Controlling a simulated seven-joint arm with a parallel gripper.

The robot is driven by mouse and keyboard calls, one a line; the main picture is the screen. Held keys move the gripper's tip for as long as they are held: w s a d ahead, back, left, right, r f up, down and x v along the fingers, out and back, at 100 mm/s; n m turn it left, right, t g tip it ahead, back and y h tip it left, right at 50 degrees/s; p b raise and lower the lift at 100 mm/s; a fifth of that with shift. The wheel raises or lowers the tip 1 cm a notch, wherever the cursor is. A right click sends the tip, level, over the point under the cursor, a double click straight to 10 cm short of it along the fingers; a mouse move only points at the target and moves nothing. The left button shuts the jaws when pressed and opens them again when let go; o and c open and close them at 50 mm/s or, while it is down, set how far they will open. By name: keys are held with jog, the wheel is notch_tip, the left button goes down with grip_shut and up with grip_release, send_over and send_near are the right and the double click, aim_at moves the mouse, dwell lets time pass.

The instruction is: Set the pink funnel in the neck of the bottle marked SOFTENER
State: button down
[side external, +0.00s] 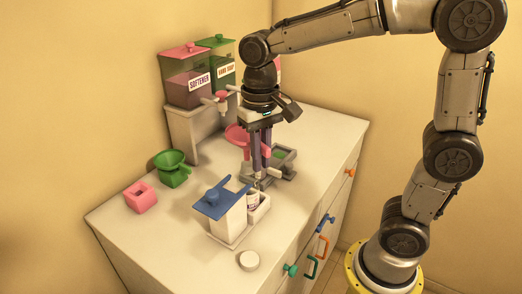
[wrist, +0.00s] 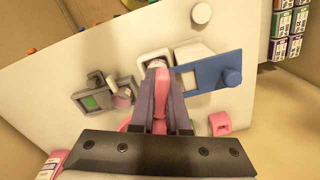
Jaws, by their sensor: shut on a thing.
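My gripper (side external: 257,168) points down over the middle of the counter and is shut on the pink funnel (side external: 237,137). The funnel's bowl shows at the left of the fingers. In the wrist view pink shows between the fingers (wrist: 160,80), and the rest of the funnel is mostly hidden. A small white bottle (side external: 252,201) with a label stands in a white holder, just below the fingertips in the side view; its label is too small to read. A bin with a pink lid on the raised shelf bears the word SOFTENER (side external: 199,83).
A blue sliding lid (side external: 222,202) with a knob stands beside the bottle. A green funnel (side external: 172,166) and an empty pink holder (side external: 141,197) are at left. A grey tray (side external: 283,160) lies behind the gripper. A white cap (side external: 249,260) lies near the front edge.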

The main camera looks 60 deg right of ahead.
jog(key=shift+f, duration=1.85)
jog(key=c, duration=0.8)
grip_release()
